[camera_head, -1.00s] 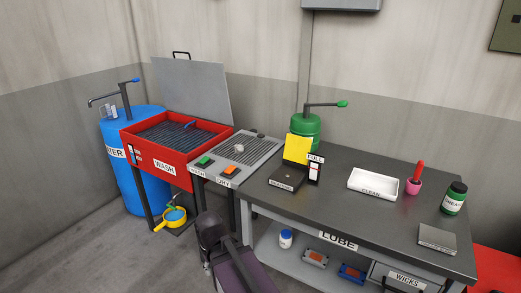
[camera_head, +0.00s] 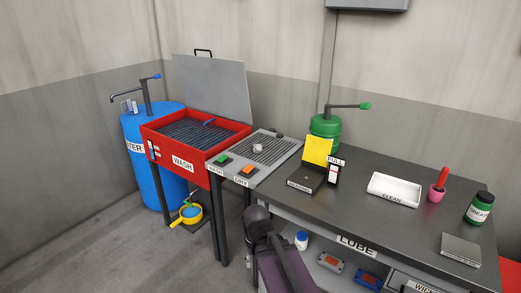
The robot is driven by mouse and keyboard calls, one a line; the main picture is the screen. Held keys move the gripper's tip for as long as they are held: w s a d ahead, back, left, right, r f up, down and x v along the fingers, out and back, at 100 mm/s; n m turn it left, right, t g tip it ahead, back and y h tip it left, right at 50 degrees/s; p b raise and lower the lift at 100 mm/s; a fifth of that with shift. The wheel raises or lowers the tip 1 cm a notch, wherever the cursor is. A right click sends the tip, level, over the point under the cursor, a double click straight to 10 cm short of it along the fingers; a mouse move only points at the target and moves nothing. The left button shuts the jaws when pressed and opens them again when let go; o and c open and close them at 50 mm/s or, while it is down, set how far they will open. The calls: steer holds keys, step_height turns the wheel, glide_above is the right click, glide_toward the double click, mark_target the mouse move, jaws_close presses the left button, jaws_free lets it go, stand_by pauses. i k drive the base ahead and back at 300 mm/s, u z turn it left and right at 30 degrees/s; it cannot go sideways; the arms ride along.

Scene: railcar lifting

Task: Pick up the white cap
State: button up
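A small whitish round piece (camera_head: 258,148) sits on the grey slatted drying rack (camera_head: 281,150); it is too small to tell if it is a cap. Part of my dark arm rises at the bottom middle, in front of the table's left end. A small grey part low on its left side may belong to my gripper; its fingers cannot be made out.
The red wash basin (camera_head: 147,129) has its lid raised. Green and orange buttons are at the rack's front. Floor at left is mostly clear.

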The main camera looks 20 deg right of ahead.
mark_target(257, 148)
steer(key=u, duration=0.05)
steer(key=i, duration=1)
